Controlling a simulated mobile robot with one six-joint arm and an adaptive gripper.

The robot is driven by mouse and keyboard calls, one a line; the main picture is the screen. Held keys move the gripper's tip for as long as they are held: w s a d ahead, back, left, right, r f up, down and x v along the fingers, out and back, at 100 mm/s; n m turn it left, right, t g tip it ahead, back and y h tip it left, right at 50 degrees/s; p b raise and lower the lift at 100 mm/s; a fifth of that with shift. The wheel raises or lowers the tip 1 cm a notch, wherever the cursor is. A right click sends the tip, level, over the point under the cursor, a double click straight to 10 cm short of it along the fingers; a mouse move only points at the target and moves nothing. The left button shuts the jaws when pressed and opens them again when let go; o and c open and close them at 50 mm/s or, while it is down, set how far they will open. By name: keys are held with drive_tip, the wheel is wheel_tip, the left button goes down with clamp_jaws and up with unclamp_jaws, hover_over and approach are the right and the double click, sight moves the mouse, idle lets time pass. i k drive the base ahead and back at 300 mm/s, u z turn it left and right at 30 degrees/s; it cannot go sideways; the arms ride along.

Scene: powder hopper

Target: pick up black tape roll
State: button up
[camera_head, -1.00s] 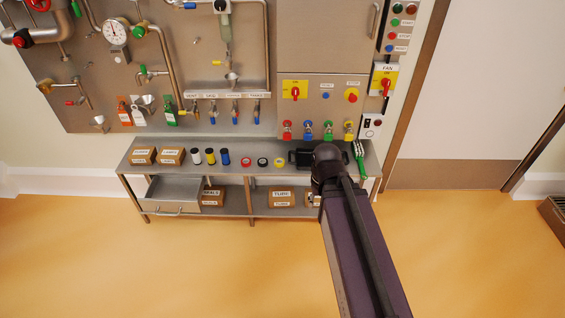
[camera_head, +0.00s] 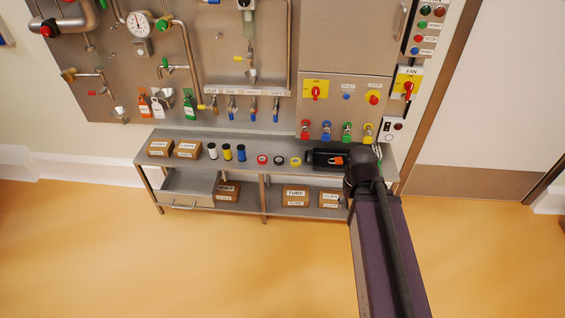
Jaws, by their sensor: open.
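The black tape roll (camera_head: 279,161) lies flat on the top of the steel bench (camera_head: 190,165). It sits between a red tape roll (camera_head: 262,160) on its left and a yellow tape roll (camera_head: 295,161) on its right, with small gaps. Nothing covers it. My arm comes up from the bottom right, and its black joint shows over the bench's right end, well right of the roll. My gripper's fingers do not show; the arm hides whatever is behind it.
A black tray (camera_head: 318,158) with an orange item (camera_head: 337,160) lies between the rolls and my arm. White, yellow and blue cylinders (camera_head: 227,153) and cardboard boxes (camera_head: 159,149) stand left. The valve panel (camera_head: 180,60) rises behind. The floor in front is clear.

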sight(278, 164)
drive_tip(key=u, duration=0.05)
drive_tip(key=i, duration=1)
drive_tip(key=z, duration=0.05)
